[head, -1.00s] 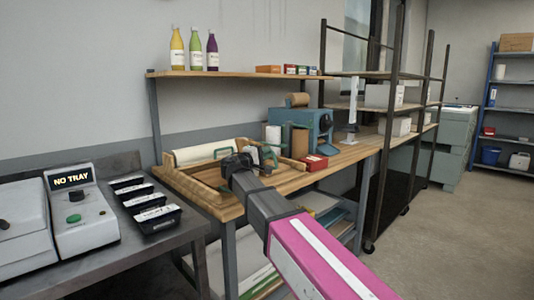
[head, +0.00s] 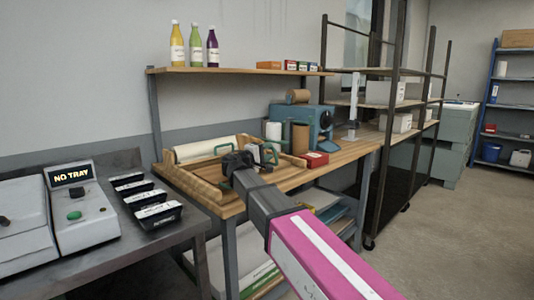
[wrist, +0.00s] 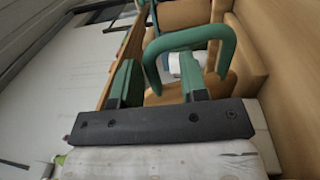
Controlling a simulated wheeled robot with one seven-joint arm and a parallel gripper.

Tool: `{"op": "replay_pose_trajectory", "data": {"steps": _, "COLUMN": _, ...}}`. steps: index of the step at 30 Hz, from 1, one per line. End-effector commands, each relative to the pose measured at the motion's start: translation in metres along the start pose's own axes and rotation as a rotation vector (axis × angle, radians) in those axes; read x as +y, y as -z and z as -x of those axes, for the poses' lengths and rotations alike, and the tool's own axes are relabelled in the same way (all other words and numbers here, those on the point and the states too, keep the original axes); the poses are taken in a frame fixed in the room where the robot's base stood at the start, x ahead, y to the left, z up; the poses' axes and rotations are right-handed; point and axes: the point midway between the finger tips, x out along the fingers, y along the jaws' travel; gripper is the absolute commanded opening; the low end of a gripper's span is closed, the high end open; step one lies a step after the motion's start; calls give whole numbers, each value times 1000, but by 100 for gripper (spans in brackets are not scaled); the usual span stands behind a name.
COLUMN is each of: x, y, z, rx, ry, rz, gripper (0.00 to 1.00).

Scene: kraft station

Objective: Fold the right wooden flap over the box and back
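A wooden folding jig (head: 196,181) lies on the bench, with green handles on it. One green handle (head: 224,148) shows behind my gripper and another (head: 269,152) to its right. My gripper (head: 236,162) is over the jig, partly hiding its middle. In the wrist view, my gripper (wrist: 157,84) has two green fingers standing apart. A green loop handle (wrist: 190,38) is right at them; one finger appears inside the loop and the other outside. A firm grip is not visible. I cannot clearly make out the right flap or the box.
A paper roll (head: 208,148) lies behind the jig. A red box (head: 315,160), a brown roll (head: 300,138) and a blue machine (head: 310,120) stand to the right. A shelf (head: 240,71) with bottles hangs above. Black trays (head: 155,210) sit on the left table.

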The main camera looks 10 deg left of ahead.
Motion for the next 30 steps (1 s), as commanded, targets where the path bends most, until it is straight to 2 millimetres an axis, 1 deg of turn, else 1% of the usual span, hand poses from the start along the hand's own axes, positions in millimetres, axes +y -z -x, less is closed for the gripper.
{"op": "replay_pose_trajectory", "data": {"steps": 4, "x": 1, "y": 0, "z": 4, "rx": 2, "ry": -1, "rz": -1, "gripper": 40}}
{"op": "replay_pose_trajectory", "data": {"steps": 7, "x": 1, "y": 0, "z": 15, "rx": 2, "ry": -1, "rz": -1, "gripper": 40}}
{"op": "replay_pose_trajectory", "data": {"steps": 11, "x": 0, "y": 0, "z": 37, "rx": 3, "ry": -1, "rz": 0, "gripper": 40}}
{"op": "replay_pose_trajectory", "data": {"steps": 15, "x": 0, "y": 0, "z": 64, "rx": 3, "ry": -1, "rz": 0, "gripper": 40}}
{"op": "replay_pose_trajectory", "data": {"steps": 21, "x": 0, "y": 0, "z": 94, "rx": 1, "ry": -1, "rz": 0, "gripper": 40}}
{"op": "replay_pose_trajectory", "data": {"steps": 25, "x": 0, "y": 0, "z": 104, "rx": 0, "ry": 0, "rz": 0, "gripper": 40}}
{"op": "replay_pose_trajectory", "data": {"steps": 30, "x": 0, "y": 0, "z": 108, "rx": -1, "ry": 0, "rz": 0, "gripper": 40}}
